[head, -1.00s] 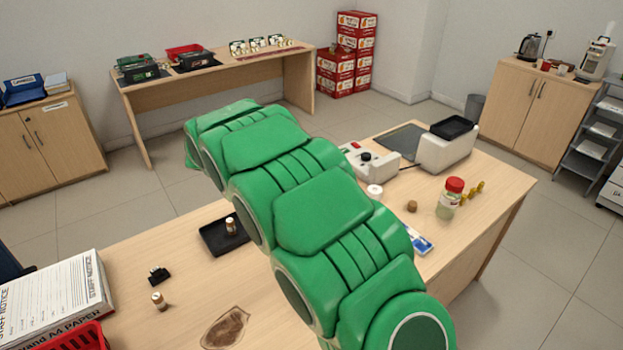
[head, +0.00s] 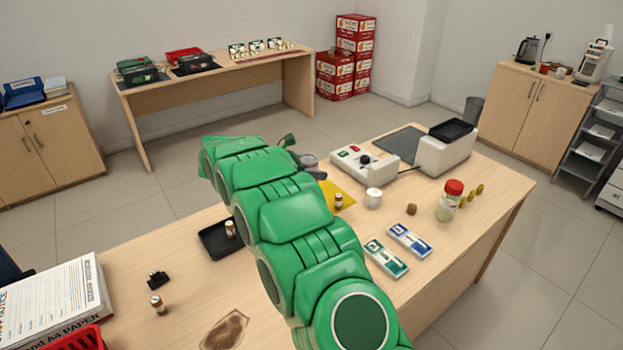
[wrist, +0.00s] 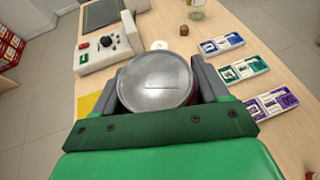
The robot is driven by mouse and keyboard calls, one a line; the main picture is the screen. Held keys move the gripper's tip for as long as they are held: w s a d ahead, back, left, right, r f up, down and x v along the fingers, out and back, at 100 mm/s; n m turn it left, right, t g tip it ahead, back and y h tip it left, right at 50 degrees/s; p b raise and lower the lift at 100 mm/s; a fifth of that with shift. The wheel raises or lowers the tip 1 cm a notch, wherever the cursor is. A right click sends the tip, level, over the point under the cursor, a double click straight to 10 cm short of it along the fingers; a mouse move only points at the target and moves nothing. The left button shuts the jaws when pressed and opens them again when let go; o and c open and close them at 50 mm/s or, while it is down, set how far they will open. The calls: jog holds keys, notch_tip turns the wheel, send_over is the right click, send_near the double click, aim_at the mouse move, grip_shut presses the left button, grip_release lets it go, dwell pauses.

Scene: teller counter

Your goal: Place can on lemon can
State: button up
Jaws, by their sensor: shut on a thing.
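A can (wrist: 155,80) with a round silver lid is between the two grey fingers of my gripper (wrist: 163,75) in the wrist view. I cannot make out a lemon can in either view.
The desk (head: 440,290) holds a red-lidded jar (head: 450,200), a white control box (head: 362,162), a black tray (head: 213,240), a yellow mat (head: 336,188) with a small bottle, and note bundles (head: 386,257). Bare desk lies at the front right.

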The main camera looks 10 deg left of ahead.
jog(key=shift+w+a+f, duration=0.3)
jog(key=shift+w+f, duration=0.45)
jog(key=shift+f, duration=1.7)
jog(key=shift+f, duration=0.1)
jog(key=o, duration=1.3)
jog(key=shift+o, duration=0.2)
jog(key=shift+s+a+r, duration=0.15)
jog(key=shift+a+r, duration=0.15)
jog(key=shift+a, duration=0.05)
jog(key=v, duration=1.1)
